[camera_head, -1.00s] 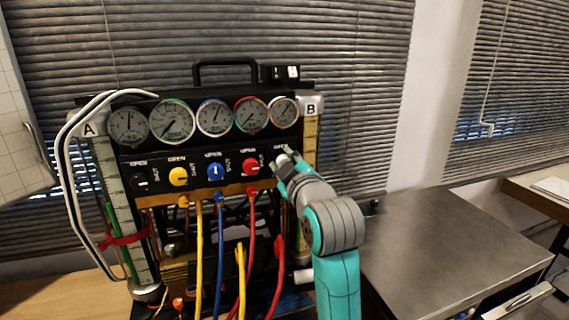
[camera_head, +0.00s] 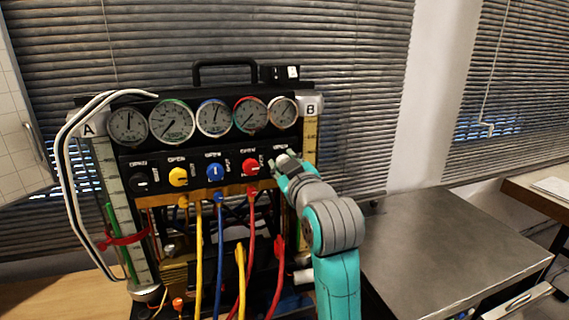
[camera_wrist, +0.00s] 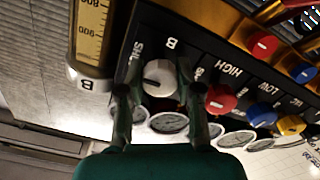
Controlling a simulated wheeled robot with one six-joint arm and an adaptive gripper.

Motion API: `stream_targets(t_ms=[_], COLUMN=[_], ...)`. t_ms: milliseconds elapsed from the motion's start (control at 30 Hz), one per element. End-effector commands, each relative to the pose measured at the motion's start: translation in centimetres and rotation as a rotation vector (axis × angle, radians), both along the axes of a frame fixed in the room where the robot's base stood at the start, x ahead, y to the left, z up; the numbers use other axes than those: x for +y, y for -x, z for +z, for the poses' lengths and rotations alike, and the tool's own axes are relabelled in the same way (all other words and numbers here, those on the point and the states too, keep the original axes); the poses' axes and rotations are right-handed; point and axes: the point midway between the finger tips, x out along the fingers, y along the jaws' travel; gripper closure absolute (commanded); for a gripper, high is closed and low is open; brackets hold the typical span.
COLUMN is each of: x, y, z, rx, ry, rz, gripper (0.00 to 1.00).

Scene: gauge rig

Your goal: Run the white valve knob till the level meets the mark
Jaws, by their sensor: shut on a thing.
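The white valve knob (camera_wrist: 160,77) sits on the black panel, near the letter B in the wrist view. My gripper (camera_wrist: 163,98) has its two fingers on either side of the knob and is shut on it. The level tube B (camera_head: 310,138) stands at the rig's right side, with a yellowish scale. It shows in the wrist view (camera_wrist: 90,35) at upper left. I cannot make out the level or the mark.
Red (camera_head: 250,167), blue (camera_head: 215,172), yellow (camera_head: 178,176) and black (camera_head: 140,181) knobs sit left of my gripper. Round gauges (camera_head: 214,118) line the panel above. Coloured hoses hang below. A grey metal cabinet top (camera_head: 455,245) is clear at right.

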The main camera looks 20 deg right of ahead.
Motion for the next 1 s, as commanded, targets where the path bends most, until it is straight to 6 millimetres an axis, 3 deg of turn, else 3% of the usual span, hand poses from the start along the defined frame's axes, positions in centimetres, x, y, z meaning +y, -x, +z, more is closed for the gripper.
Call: stream_targets(t_ms=[67, 100, 200, 567, 1000], x=[0.0, 0.0, 0.0, 0.0, 0.0], y=[-0.1, -0.1, 0.0, 0.4, 6.4], z=[-0.1, -0.1, -0.1, 0.0, -0.1], rx=[0.002, 0.002, 0.002, 0.000, 0.001], ry=[0.000, 0.000, 0.000, 0.001, 0.000], rz=[0.000, 0.000, 0.000, 0.000, 0.000], gripper=[1.00, 0.61, 0.40, 0.40, 0.40])
